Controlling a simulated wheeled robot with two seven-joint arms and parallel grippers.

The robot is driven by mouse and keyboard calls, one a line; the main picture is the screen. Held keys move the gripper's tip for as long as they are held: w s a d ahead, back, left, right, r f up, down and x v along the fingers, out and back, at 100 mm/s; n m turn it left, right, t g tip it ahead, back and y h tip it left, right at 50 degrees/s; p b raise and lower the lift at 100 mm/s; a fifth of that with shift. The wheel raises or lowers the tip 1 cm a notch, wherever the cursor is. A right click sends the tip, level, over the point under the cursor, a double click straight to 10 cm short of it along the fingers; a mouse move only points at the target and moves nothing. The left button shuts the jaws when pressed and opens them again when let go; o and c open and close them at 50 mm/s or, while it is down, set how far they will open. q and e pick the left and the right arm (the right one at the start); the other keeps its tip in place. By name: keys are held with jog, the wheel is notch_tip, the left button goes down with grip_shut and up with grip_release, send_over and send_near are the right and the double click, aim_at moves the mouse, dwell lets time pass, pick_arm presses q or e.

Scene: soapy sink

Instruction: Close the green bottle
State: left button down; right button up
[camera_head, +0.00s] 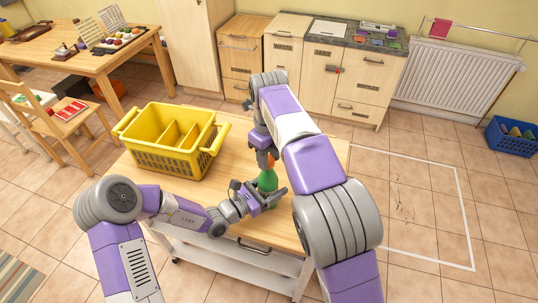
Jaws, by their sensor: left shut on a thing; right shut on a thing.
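The green bottle (267,181) stands upright near the right side of the wooden-topped cart (193,187). My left gripper (266,201) comes in from the left and is shut on the bottle's lower part. My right gripper (266,156) is directly above the bottle, pointing down, and is shut on an orange cap (265,160) at the bottle's top. The cap and the bottle's neck are close together; whether the cap is seated on the neck is too small to tell. My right arm hides the area to the right of the bottle.
A yellow basket (172,140) with compartments stands on the cart, left of the bottle. Cabinets (300,58) stand along the back wall. A wooden table (90,64) and a chair (58,122) are at the left. A blue crate (512,137) lies on the floor at right.

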jog(key=m, duration=0.6)
jog(key=o, duration=1)
jog(key=shift+r, duration=2.25)
jog(key=shift+c, duration=0.3)
